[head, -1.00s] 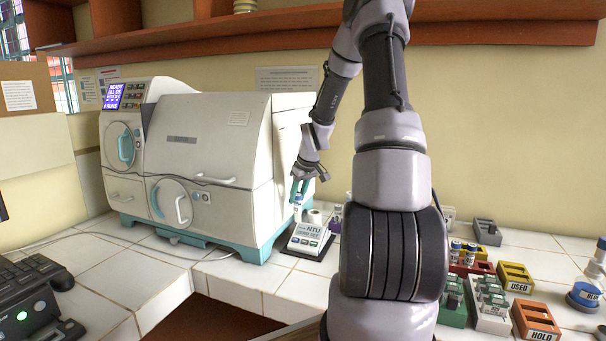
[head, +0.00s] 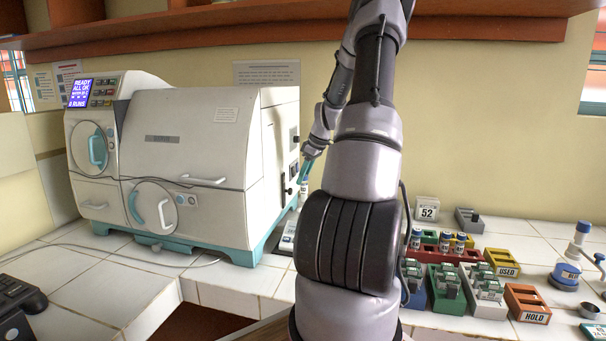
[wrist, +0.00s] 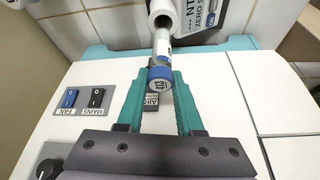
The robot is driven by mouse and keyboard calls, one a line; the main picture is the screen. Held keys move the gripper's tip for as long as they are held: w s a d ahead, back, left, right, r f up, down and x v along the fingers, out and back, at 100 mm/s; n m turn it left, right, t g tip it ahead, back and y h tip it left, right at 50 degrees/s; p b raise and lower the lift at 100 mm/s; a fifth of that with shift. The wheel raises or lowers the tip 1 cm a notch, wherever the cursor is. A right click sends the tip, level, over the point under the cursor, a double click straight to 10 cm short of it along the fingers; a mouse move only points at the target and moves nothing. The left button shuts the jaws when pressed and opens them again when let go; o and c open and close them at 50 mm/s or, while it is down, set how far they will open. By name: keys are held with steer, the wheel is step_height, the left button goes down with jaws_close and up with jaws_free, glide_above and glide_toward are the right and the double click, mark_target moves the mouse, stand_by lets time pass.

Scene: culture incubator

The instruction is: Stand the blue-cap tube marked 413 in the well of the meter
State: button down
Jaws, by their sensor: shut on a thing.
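My gripper (wrist: 161,90) is shut on a blue-cap tube (wrist: 160,76), near its cap. The cap's top carries a small number that looks like 413. The tube's clear body points toward the meter (wrist: 196,22) and its white round well (wrist: 165,14). The tube's far end overlaps the well's rim in the wrist view; I cannot tell whether it is inside. In the head view my gripper (head: 307,164) holds the tube (head: 304,187) roughly upright above the meter (head: 288,236). My arm hides part of the meter and the well.
A large white incubator (head: 195,130) stands close left of my gripper. Its side switches (wrist: 83,98) show in the wrist view. To the right are a green rack (head: 447,296), a red rack (head: 430,251) with blue-cap tubes, a yellow USED rack (head: 497,258) and an orange HOLD rack (head: 527,304).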

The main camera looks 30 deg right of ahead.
steer(key=shift+f, duration=4.8)
steer(key=shift+f, duration=0.1)
steer(key=shift+c, duration=2.4)
jaws_free()
steer(key=v, duration=1)
steer(key=shift+s+r, duration=0.2)
steer(key=shift+r, duration=0.15)
